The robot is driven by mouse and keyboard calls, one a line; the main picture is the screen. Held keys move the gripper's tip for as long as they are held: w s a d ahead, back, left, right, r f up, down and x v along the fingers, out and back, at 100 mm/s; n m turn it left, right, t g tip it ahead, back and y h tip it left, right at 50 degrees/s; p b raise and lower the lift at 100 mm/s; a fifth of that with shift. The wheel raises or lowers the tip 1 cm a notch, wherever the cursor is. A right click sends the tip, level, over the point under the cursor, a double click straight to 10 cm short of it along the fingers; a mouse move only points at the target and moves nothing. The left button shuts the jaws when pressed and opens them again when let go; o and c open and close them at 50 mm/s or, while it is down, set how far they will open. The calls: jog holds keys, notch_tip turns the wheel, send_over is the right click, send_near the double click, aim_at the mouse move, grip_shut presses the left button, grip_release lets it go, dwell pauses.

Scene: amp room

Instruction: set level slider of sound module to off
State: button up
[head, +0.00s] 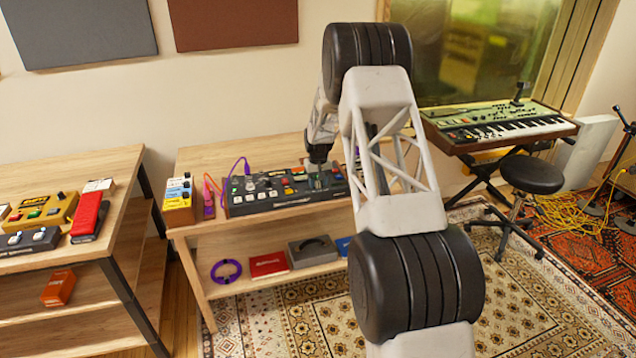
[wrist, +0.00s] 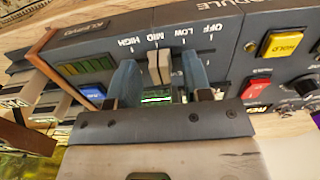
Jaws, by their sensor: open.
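The sound module (head: 268,200) is a dark box with coloured buttons on the wooden table in the head view. In the wrist view its level slider (wrist: 159,67) has a pale knob beside the MID mark. The scale reads HIGH, MID, LOW, OFF from left to right. My gripper (head: 319,158) is over the right part of the module. In the wrist view its fingers are open, one on each side of the knob, with visible gaps. The left finger is near HIGH and the right one near LOW and OFF. The slot's lower part is partly hidden by my gripper.
In the wrist view, a yellow HOLD button (wrist: 283,44), a red button (wrist: 257,86) and a blue button (wrist: 92,93) flank the slider. A yellow pedal (head: 179,200) stands left of the module. The shelf below holds a purple cable (head: 226,271) and boxes.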

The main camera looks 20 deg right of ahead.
aim_at(304, 189)
jog(key=shift+f, duration=0.1)
grip_shut()
jog(key=shift+a, duration=2.75)
grip_release()
jog(key=shift+a, duration=0.1)
notch_tip(304, 189, up, 8)
jog(key=shift+f, duration=0.1)
